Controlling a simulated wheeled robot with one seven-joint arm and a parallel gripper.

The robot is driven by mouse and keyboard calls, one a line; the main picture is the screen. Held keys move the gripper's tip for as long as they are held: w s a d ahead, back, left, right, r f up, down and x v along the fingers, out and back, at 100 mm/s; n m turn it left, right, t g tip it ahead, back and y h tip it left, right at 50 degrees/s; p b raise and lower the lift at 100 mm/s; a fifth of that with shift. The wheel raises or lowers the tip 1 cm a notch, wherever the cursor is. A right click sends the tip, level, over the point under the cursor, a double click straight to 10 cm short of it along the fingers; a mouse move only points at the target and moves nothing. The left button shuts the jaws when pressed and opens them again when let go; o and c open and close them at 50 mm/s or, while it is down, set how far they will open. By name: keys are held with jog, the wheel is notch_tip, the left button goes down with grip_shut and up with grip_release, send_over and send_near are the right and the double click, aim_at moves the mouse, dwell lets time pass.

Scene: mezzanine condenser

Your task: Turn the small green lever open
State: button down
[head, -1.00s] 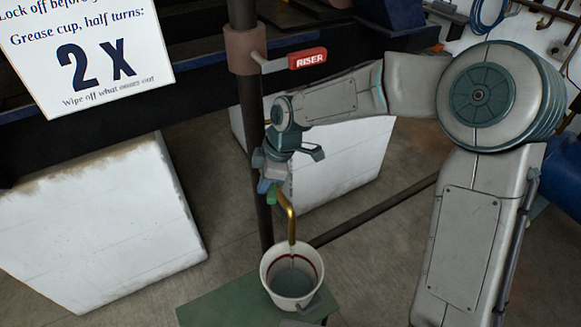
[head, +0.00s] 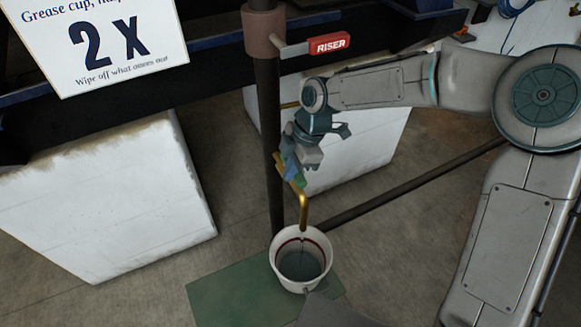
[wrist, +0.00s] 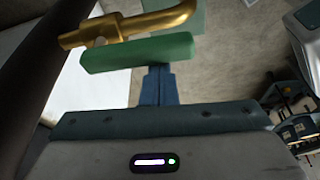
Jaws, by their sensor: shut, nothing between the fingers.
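The small green lever (wrist: 137,52) lies across the wrist view, just beneath the brass spout (wrist: 130,28). My gripper (wrist: 157,72) is shut and empty, its blue fingers together, with their tips at the lever's near side. I cannot tell whether they touch it. In the head view my gripper (head: 288,168) points down beside the dark upright pipe (head: 268,130). The green lever (head: 297,179) is partly hidden there by the fingers. The brass spout (head: 303,208) curves down above a white bucket (head: 318,276).
A red RISER handle (head: 330,44) sits higher on the pipe. The bucket, with a red line inside and dark contents, stands on a green surface (head: 230,297). White blocks (head: 110,200) stand on the floor. A sign (head: 105,45) reads 2 X.

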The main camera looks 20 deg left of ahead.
jog(key=shift+w+r, duration=0.1)
dwell(0.3)
jog(key=p+v, duration=0.7)
jog(key=v, duration=0.3)
jog(key=d+r+m+t+h+b, duration=0.2)
jog(key=d+m+t+h+b, duration=0.15)
jog(key=d+m, duration=1.35)
jog(key=s+d+m+t+b, duration=0.1)
jog(key=s+d+m, duration=0.4)
jog(key=d, duration=0.3)
jog(key=s+d+r+m+t+b, duration=0.1)
jog(key=s+d+m+t+b, duration=0.1)
jog(key=s+d+m, duration=0.3)
jog(key=d+y, duration=0.1)
jog(key=d, duration=0.3)
jog(key=shift+d+r, duration=0.2)
jog(key=shift+d, duration=0.05)
